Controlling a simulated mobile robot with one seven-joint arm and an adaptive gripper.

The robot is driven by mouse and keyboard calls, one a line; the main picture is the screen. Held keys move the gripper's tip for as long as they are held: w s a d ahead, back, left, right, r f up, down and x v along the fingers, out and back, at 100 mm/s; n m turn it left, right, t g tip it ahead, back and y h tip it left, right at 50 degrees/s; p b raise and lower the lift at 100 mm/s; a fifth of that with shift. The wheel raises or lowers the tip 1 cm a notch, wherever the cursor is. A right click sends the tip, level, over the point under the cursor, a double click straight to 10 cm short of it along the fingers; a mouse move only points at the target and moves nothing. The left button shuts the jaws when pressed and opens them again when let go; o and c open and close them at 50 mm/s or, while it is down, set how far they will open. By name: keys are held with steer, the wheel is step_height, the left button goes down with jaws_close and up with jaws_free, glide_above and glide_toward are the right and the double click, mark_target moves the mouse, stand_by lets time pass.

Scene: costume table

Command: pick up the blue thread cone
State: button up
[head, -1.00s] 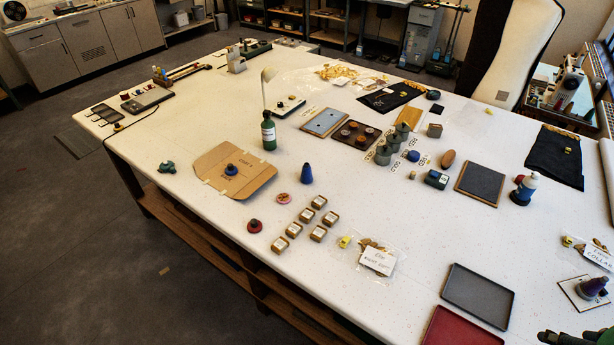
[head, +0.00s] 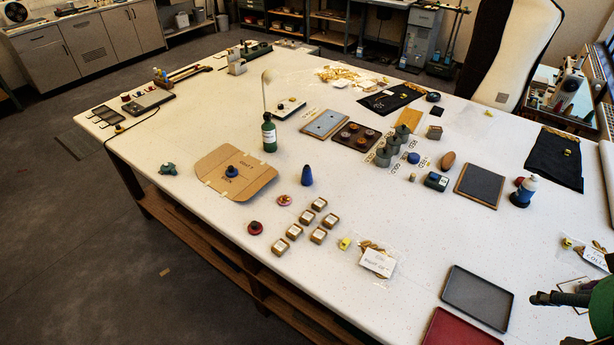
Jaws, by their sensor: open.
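The blue thread cone (head: 306,176) stands upright on the white table near the middle of the head view, apart from the things around it. My gripper (head: 554,320) is at the lower right edge, partly cut off by the frame. Its dark fingers are spread open with nothing seen between them. It is far to the right of the cone and nearer the camera.
Several small boxes (head: 319,235) and a pink disc (head: 283,200) lie in front of the cone. A cardboard piece (head: 262,175) is to its left, a green bottle (head: 269,134) behind it.

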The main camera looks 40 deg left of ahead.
steer(key=w+a+r+n+y+p, duration=0.1)
steer(key=w+a+r+n+p, duration=0.15)
steer(key=w+a, duration=1.35)
steer(key=n+g+y+p, duration=0.2)
steer(key=n+g+p, duration=0.15)
steer(key=n, duration=0.45)
glide_above(307, 170)
steer(key=s+d, duration=0.2)
steer(key=d, duration=0.2)
step_height(307, 170, down, 26)
steer(key=shift+s+a+r+t, duration=0.15)
steer(key=shift+s+a+t, duration=0.05)
steer(key=shift+a+t, duration=0.05)
steer(key=shift+x, duration=4.25)
steer(key=shift+a, duration=0.1)
